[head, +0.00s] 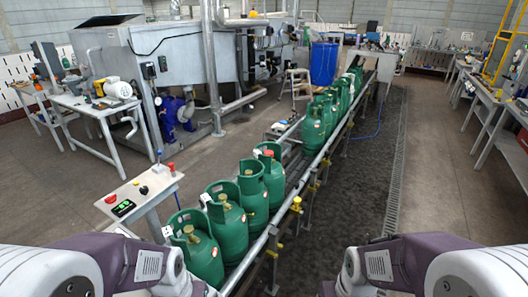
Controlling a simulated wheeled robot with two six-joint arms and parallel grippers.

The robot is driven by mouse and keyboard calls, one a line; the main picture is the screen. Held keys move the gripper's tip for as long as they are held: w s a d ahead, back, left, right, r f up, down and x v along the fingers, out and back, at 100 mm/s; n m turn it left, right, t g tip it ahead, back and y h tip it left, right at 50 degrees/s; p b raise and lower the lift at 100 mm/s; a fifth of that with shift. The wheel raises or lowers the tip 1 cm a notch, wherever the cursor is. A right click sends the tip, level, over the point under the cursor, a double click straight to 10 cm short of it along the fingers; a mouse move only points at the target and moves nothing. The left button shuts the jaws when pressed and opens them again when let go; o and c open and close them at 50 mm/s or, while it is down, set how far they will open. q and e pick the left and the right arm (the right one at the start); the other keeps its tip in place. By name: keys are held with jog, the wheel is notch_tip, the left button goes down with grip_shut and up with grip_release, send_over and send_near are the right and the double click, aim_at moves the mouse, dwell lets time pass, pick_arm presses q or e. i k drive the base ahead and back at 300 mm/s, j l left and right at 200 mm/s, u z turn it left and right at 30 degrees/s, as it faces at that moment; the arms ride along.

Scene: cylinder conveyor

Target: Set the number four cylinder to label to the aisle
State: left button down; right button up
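Several green gas cylinders stand upright in a line on the conveyor (287,207). The nearest cylinder (205,262) is at the bottom, partly cut by my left arm. Behind it stand a second (230,228), a third (253,199) and a fourth (272,182), which has a red-orange valve top. White tags show on the collars of some of them; no number is readable. More cylinders (313,130) stand farther along, past a gap. My arm links show at both bottom corners, but neither gripper is in view.
A control stand (140,192) with a red button is left of the conveyor. A grey machine (195,62) and a blue drum (324,63) stand behind. A dark floor strip (350,190) and open aisle (435,170) lie to the right, with workbenches (490,95) beyond.

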aim_at(275, 176)
jog(key=i+l+u, duration=0.15)
jog(key=i+l, duration=0.85)
jog(key=i, duration=0.3)
jog(key=i+l+u, duration=0.15)
jog(key=i+l, duration=1)
jog(key=i, duration=0.45)
